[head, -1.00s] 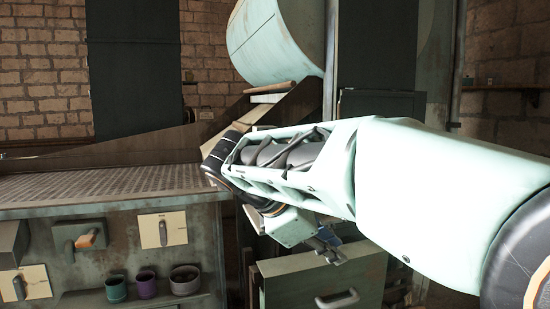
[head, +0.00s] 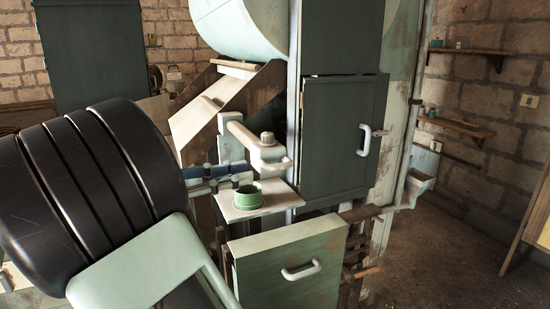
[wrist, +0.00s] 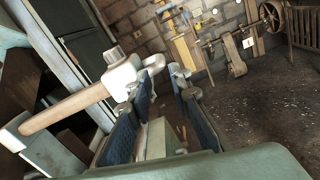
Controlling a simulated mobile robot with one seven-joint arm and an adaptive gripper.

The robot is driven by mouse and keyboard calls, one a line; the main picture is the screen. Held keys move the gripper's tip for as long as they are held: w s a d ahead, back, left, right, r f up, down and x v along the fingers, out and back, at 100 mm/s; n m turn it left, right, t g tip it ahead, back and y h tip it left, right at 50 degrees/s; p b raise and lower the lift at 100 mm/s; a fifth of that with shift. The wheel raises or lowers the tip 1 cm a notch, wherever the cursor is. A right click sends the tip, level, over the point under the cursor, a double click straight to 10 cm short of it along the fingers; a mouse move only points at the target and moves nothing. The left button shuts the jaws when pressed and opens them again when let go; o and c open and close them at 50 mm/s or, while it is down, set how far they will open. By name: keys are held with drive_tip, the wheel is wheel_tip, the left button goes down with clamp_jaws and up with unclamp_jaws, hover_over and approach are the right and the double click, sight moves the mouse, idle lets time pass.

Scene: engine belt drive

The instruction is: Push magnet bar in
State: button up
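What looks like the magnet bar (head: 250,140) is a pale bar with a round knob at its end, jutting out beside the grey-green cabinet; I cannot be sure of its identity. In the wrist view the bar (wrist: 66,110) has a tan rod and a white knobbed head, slanting in from the left. My gripper (wrist: 164,88) is open, its blue-padded fingers apart, with nothing held between them. The bar's head is close to the left finger; I cannot tell if they touch. In the head view my gripper (head: 215,177) shows partly, below the bar.
A green cup (head: 247,196) stands on a small pale shelf (head: 277,201) under the bar. Below is a green box front (head: 285,262) with a white handle. The cabinet door (head: 343,130) has a handle on its right. Open floor (head: 450,250) lies to the right.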

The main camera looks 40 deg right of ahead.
sight(281, 166)
drive_tip(key=x, duration=0.9)
drive_tip(key=shift+s+d, duration=0.15)
drive_tip(key=shift+d, duration=0.15)
clamp_jaws()
